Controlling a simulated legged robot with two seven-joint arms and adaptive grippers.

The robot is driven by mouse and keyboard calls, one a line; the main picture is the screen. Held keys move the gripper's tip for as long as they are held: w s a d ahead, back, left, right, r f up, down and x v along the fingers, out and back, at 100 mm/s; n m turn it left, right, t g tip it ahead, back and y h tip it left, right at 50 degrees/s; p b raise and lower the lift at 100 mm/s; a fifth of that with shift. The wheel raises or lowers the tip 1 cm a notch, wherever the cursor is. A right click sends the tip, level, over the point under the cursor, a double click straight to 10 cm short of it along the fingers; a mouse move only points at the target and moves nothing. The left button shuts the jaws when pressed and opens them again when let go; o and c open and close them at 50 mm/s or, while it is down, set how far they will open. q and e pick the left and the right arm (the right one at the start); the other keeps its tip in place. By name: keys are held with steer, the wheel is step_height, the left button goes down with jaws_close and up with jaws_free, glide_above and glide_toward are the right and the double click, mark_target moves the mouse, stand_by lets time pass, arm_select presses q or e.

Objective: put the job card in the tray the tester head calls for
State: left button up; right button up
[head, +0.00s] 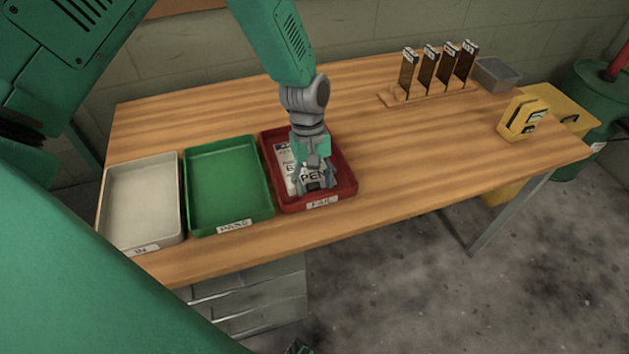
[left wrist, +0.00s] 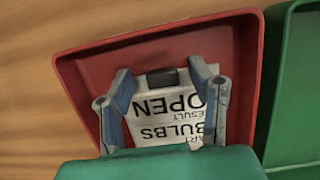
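The white job card (head: 288,170) lies in the red tray (head: 350,184), labelled FAIL. In the left wrist view the card (left wrist: 165,120) reads "BULBS", "RESULT" and "OPEN", with a dark clip (left wrist: 162,78) at its edge. My left gripper (head: 317,187) is down over the card inside the red tray. In the left wrist view its fingers (left wrist: 160,72) are spread, with gaps on both sides of the clip. The green tray (head: 229,181), labelled PASS, and the cream tray (head: 142,197), labelled IN, are empty. A small dark part at the bottom edge may be my right gripper (head: 298,347).
A yellow device (head: 522,117) stands at the table's right; its reading is too small to tell. Several dark upright pieces (head: 428,68) stand in a wooden rack, beside a grey bin (head: 496,74). The table (head: 420,140) is clear between the red tray and the yellow device.

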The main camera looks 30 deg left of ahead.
arm_select(q)
steer(key=shift+d+r, duration=0.1)
steer(key=shift+d, duration=0.15)
steer(key=shift+w+d+r, duration=0.1)
steer(key=shift+r, duration=0.25)
steer(key=p+v, duration=0.1)
steer(key=v, duration=1)
steer(key=shift+r, duration=0.15)
steer(key=shift+a, duration=0.2)
